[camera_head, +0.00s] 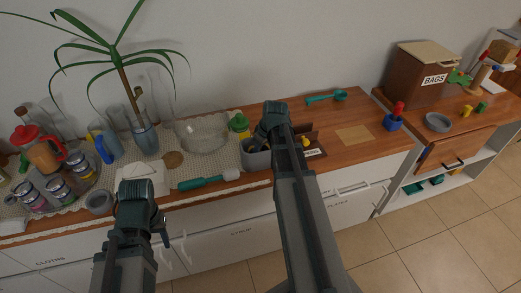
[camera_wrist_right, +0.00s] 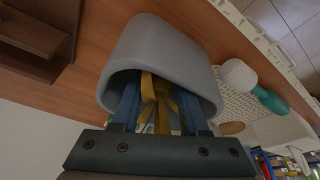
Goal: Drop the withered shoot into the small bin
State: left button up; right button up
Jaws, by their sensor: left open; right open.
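The small grey bin (camera_head: 256,160) stands at the counter's front edge, left of a brown wooden holder. It also shows in the right wrist view (camera_wrist_right: 165,40). My right gripper (camera_head: 262,141) points down over it. In the right wrist view its two blue fingers (camera_wrist_right: 160,108) are apart and reach into the bin's mouth. The withered shoot (camera_wrist_right: 158,98), yellow-brown strips, lies inside the bin's mouth between the fingers; I cannot tell whether it touches them. The bin hides it in the head view. My left gripper (camera_head: 163,229) is open and empty, in front of the drawers.
A potted plant with long leaves in a glass vase (camera_head: 146,138) stands at the left. A glass bowl (camera_head: 203,133), a teal-handled brush (camera_head: 205,182) and a green-lidded jar (camera_head: 240,125) are near the bin. A teal scoop (camera_head: 327,97) lies behind. Counter is clear around the tan card (camera_head: 354,134).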

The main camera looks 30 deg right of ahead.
jog(key=shift+s+a, duration=0.2)
jog(key=p+v, duration=1.3)
jog(key=shift+d+r, duration=0.15)
jog(key=shift+r, duration=0.3)
jog(key=shift+w, duration=0.15)
jog(key=s+a+g, duration=0.1)
jog(key=s+a, duration=0.3)
jog(key=a, duration=0.6)
jog(key=s+a+g+h, duration=0.1)
jog(key=s+a, duration=0.3)
jog(key=a, duration=0.7)
jog(key=s+a+n+g+h, duration=0.1)
jog(key=s+a, duration=0.3)
jog(key=a, duration=0.6)
jog(key=shift+a+f+g, duration=0.3)
jog(key=shift+a+f, duration=0.1)
jog(key=shift+f, duration=0.05)
